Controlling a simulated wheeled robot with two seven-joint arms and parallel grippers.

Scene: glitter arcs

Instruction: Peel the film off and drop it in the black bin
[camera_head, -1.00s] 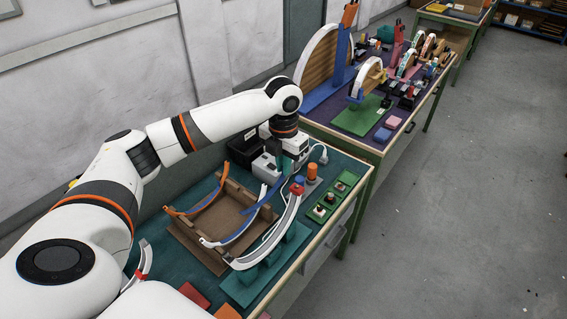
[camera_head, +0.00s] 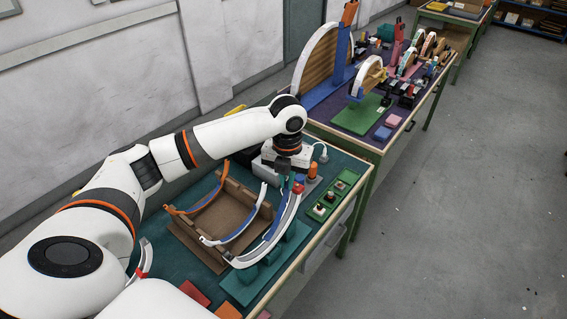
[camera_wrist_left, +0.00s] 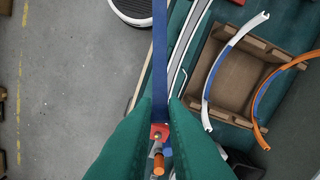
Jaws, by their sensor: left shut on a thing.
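My left gripper (camera_head: 287,180) is over the near table, at the far end of a pale arc (camera_head: 290,213) on a teal stand (camera_head: 262,270). In the left wrist view, its teal fingers (camera_wrist_left: 160,104) are shut on a long blue film strip (camera_wrist_left: 160,50). The strip runs away from the fingertips beside the pale arc (camera_wrist_left: 182,62). In the head view, blue film (camera_head: 273,232) shows along the arc; I cannot tell where it still sticks. The black bin is mostly hidden behind my arm; a dark edge (camera_head: 243,160) shows there. My right gripper is not in view.
A brown tray (camera_head: 222,215) holds other arcs, one orange (camera_head: 195,207) and one white (camera_head: 232,233). A red clamp (camera_head: 298,187) and an orange knob (camera_head: 313,169) stand close to the gripper. A green strip with switches (camera_head: 333,195) lies by the table's right edge.

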